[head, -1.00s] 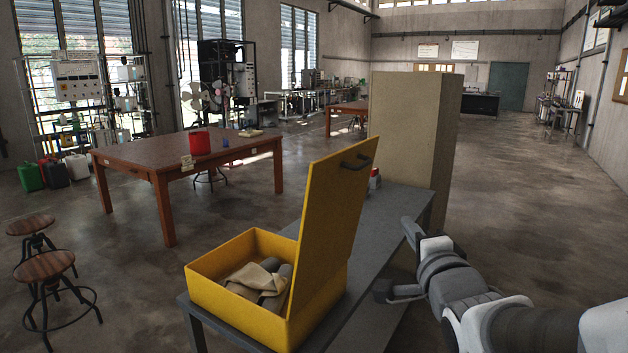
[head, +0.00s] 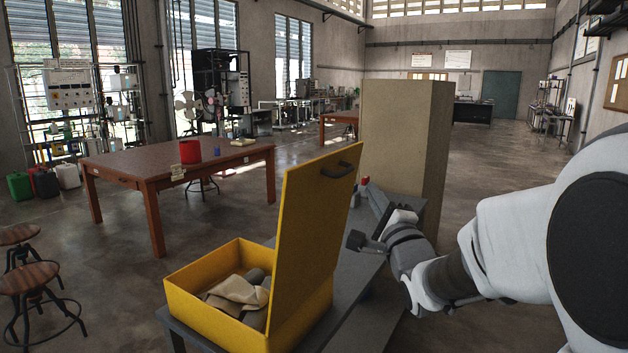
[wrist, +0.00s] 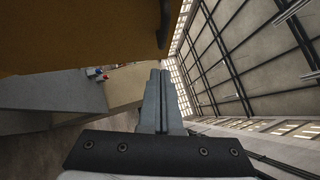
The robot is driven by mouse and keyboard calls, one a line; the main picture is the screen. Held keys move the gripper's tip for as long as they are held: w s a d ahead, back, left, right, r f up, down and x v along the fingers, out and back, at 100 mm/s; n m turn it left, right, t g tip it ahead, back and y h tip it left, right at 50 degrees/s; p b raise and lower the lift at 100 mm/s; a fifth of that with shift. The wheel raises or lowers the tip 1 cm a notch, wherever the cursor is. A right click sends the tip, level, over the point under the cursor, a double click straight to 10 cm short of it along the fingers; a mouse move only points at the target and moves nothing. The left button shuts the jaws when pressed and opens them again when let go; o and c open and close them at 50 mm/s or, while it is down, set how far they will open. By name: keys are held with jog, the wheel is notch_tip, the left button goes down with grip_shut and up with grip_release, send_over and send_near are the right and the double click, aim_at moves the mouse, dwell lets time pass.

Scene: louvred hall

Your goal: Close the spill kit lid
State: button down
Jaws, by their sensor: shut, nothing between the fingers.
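The yellow spill kit box (head: 222,309) sits on the near end of a grey bench, its top uncovered, with beige and grey cloth-like items (head: 240,292) inside. Its yellow lid (head: 308,240) stands raised nearly upright along the box's right side. A dark handle (head: 336,170) is near the lid's top edge. My gripper (head: 374,192) is right of the lid, apart from it in the head view, over the bench. In the wrist view my gripper (wrist: 160,75) has its fingers together and empty. The lid (wrist: 80,35) fills the upper left there, with its handle (wrist: 164,22) above the fingertips.
The grey bench (head: 347,290) runs back to a tall beige cabinet (head: 400,140). Small red and blue items (wrist: 97,74) lie on it near the cabinet. A brown table (head: 130,160) with a red container (head: 190,151) and wooden stools (head: 28,278) stand left. Open floor lies right.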

jog(key=shift+w+a+r, duration=0.4)
jog(key=shift+w+a, duration=0.3)
jog(key=shift+a, duration=0.1)
jog(key=shift+w+a+r, duration=0.4)
jog(key=shift+w+a, duration=0.3)
jog(key=shift+a, duration=0.05)
jog(key=shift+r+p, duration=0.1)
jog(key=shift+p, duration=0.2)
